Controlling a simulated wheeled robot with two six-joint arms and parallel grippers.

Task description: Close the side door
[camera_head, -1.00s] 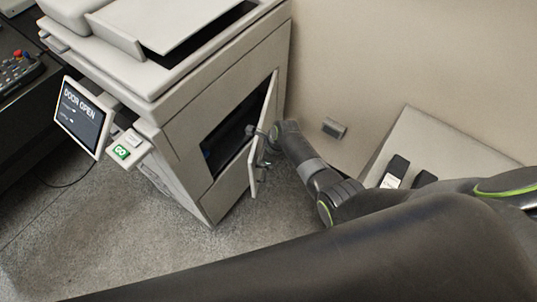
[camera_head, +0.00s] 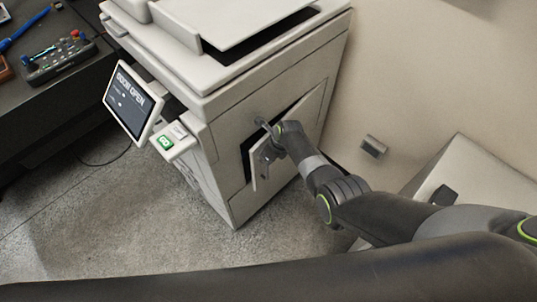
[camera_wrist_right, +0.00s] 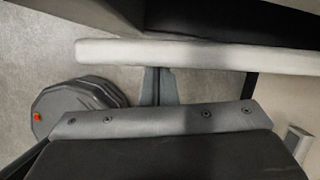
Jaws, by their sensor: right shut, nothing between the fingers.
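The side door (camera_head: 312,112) is a light panel on the side of the beige machine (camera_head: 225,125). It stands partly open, with a dark gap behind its near edge. A metal handle (camera_head: 264,157) sits near that edge. My right gripper (camera_head: 266,126) is shut and empty at the door's outer part; the head view does not clearly show contact. In the right wrist view its fingers (camera_wrist_right: 157,84) point at the pale door edge (camera_wrist_right: 200,52) and seem to meet it. My left gripper is out of view.
A screen (camera_head: 132,101) reading "DOOR OPEN" and a green GO button (camera_head: 166,141) stick out at the machine's left. A dark bench (camera_head: 65,85) with tools is at far left. A wall (camera_head: 420,70) and pale box (camera_head: 460,165) stand at right. Grey floor lies in front.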

